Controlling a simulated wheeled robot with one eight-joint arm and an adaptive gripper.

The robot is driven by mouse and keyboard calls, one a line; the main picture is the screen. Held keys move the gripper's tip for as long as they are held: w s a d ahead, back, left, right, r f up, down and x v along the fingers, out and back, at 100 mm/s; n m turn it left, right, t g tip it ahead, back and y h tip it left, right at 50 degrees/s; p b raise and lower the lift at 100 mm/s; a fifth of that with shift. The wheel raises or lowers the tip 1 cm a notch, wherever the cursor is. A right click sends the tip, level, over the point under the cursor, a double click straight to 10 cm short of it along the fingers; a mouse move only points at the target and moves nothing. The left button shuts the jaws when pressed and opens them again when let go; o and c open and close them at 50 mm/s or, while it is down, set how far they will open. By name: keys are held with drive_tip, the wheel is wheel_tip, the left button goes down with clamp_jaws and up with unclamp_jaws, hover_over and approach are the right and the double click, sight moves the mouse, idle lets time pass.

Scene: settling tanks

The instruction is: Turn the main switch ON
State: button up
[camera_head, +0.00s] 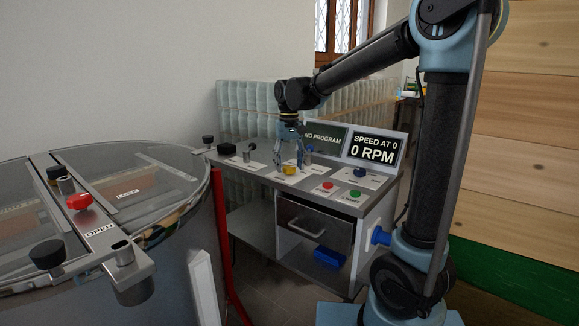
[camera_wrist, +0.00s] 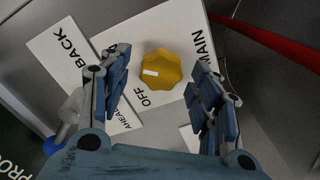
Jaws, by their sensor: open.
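The main switch is a yellow lobed knob (camera_wrist: 161,70) on a white plate lettered MAIN and OFF, seen between my fingers in the wrist view. A white mark on the knob points towards the OFF side. In the head view the yellow knob (camera_head: 290,170) is on the control desk top. My gripper (camera_wrist: 162,88) is open, with one blue finger on each side of the knob and a gap on both sides. In the head view my gripper (camera_head: 289,155) hangs over the desk by the knob. Any ON lettering is hidden or out of view.
A large tank (camera_head: 165,275) stands left.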

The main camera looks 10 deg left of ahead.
sight(289, 167)
wheel_tip(289, 167, up, 11)
drive_tip(key=shift+r, duration=0.15)
idle(0.4)
